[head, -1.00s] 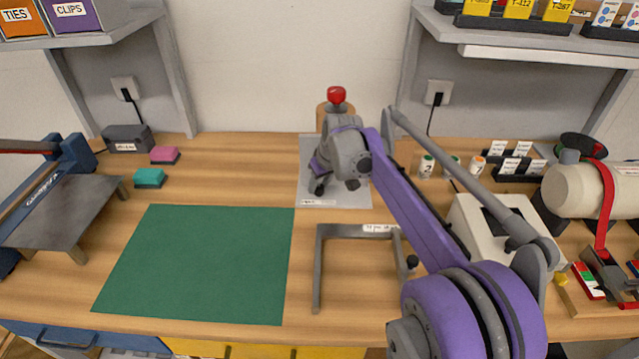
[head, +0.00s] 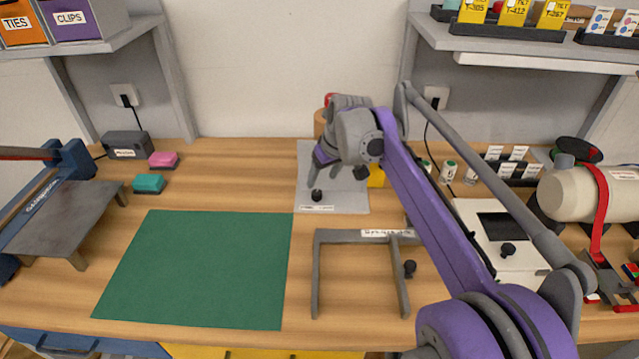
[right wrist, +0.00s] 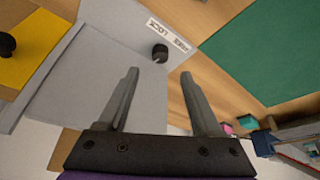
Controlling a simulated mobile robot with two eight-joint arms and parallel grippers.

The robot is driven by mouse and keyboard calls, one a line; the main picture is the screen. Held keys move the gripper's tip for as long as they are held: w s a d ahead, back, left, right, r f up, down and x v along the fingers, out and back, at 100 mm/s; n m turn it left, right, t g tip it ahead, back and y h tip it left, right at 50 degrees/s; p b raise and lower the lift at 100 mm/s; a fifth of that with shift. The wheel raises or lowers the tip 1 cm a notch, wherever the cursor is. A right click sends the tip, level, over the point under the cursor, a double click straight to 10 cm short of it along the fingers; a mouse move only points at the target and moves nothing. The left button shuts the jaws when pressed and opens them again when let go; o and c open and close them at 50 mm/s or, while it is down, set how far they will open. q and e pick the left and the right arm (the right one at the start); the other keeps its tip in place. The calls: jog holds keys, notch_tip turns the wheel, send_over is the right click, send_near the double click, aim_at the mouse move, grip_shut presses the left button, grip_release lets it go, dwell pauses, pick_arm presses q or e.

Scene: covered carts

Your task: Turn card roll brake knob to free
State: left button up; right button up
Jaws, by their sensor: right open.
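A small black knob (head: 317,196) stands on a grey plate (head: 345,203) at the back middle of the bench. In the right wrist view the knob (right wrist: 160,52) sits beside a white label (right wrist: 168,35) that seems to read FREE and LOCK. Which way the knob points is too small to tell. My right gripper (right wrist: 160,75) is open and empty. The knob shows just beyond and between its fingertips, with no visible contact. In the head view the right gripper (head: 322,162) is above the plate, partly hidden by its wrist. My left gripper is not in view.
A tan cylinder (head: 320,122) and a red part (head: 329,100) behind the plate are mostly hidden by my arm. A yellow block with a black knob (right wrist: 8,45) is close by. A grey frame (head: 340,237) stands in front. The green mat (head: 200,268) is clear.

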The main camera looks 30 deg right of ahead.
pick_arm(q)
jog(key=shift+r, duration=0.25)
pick_arm(e)
jog(key=shift+v, duration=1.8)
